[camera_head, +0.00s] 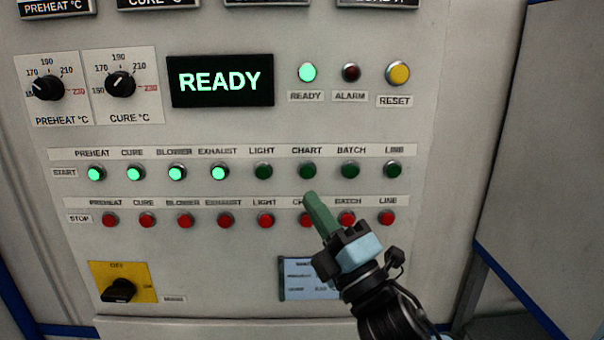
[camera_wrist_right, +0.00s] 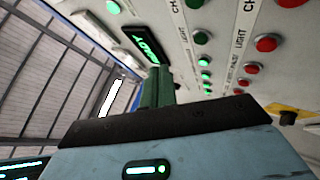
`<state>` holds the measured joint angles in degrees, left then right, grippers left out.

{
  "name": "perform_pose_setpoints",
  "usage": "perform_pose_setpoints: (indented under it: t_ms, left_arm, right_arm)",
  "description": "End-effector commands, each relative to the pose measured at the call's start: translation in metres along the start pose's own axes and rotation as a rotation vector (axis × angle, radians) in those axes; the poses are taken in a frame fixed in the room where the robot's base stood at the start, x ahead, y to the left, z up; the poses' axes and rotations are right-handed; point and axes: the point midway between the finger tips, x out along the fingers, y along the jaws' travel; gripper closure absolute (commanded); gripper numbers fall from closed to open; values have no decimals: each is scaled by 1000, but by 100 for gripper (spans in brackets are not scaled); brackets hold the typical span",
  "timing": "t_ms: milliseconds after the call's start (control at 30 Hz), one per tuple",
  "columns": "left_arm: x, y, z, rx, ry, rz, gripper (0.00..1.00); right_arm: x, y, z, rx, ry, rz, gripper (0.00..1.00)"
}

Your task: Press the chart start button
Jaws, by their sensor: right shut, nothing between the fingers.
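The chart start button (camera_head: 308,170) is a dark green, unlit button in the START row, under the CHART label. My right gripper (camera_head: 310,200) is shut and empty, its green fingers pointing up at the panel. In the head view its tips appear just below the chart start button and partly cover the red chart stop button (camera_head: 305,219). I cannot tell how far the tips are from the panel. In the right wrist view the shut fingers (camera_wrist_right: 156,85) point toward the panel. My left gripper is not in view.
The light start button (camera_head: 264,171) and batch start button (camera_head: 351,170) flank the chart one, both unlit. Several start buttons to the left glow green. The display (camera_head: 220,81) reads READY. A yellow switch plate (camera_head: 140,272) sits lower left.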

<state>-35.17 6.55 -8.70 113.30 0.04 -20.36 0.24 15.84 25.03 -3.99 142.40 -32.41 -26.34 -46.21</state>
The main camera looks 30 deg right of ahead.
Motion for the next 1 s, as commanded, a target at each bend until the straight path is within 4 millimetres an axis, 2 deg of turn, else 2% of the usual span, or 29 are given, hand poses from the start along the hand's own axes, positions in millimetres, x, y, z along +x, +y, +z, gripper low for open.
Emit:
perform_pose_setpoints:
  t_ms: [467,867,1000]
  left_arm:
    - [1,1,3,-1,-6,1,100]
    - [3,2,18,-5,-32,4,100]
    - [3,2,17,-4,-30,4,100]
  right_arm:
    - [7,-7,5,1,1,-3,100]
    - [41,-32,30,1,0,-3,100]
    - [51,-38,37,2,0,-2,100]
